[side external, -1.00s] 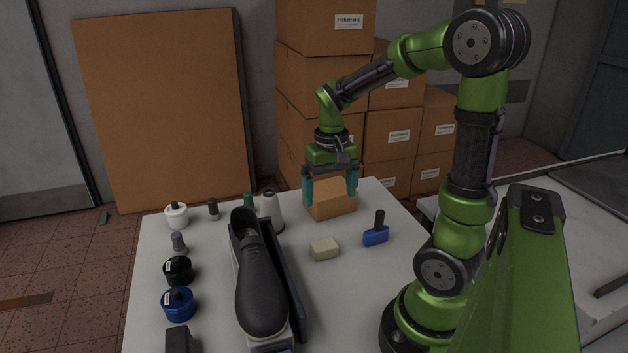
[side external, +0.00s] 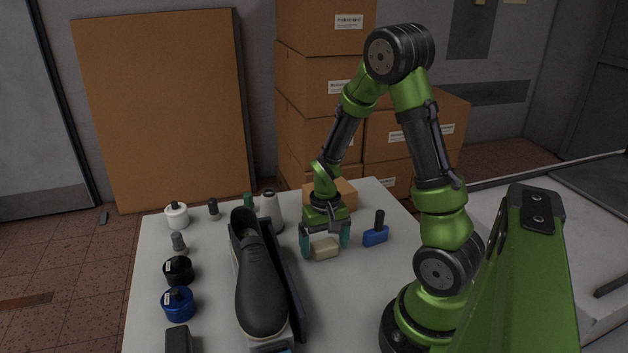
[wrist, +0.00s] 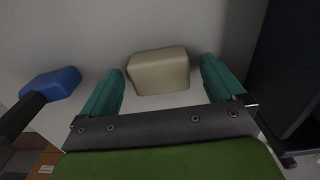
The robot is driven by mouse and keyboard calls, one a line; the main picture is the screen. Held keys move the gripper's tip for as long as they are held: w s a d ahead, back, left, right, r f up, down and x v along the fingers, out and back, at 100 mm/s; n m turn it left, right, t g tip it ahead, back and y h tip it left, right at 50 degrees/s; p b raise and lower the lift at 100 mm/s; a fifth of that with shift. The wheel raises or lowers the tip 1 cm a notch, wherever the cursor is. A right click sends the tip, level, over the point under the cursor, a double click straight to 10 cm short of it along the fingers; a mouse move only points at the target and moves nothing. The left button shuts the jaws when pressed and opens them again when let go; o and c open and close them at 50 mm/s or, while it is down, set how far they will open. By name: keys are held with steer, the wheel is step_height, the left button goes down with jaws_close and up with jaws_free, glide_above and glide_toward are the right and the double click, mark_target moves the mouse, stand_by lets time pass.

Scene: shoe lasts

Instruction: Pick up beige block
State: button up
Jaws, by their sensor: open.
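The beige block (side external: 325,248) lies on the white table, right of the black shoe. My gripper (side external: 325,246) is low over the table with its teal fingers open, one to each side of the block in the side view. In the wrist view the beige block (wrist: 159,71) shows between and just beyond the two open fingers (wrist: 160,78), with a gap on both sides. I cannot tell from the side view how far the fingertips are from the table.
A cardboard box (side external: 345,195) is behind. Several jars and bottles, including a blue jar (side external: 178,303), line the left edge.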

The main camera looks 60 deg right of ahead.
steer(key=shift+f, duration=0.35)
steer(key=c, duration=1.1)
steer(key=shift+o, duration=0.2)
steer(key=shift+r, duration=0.15)
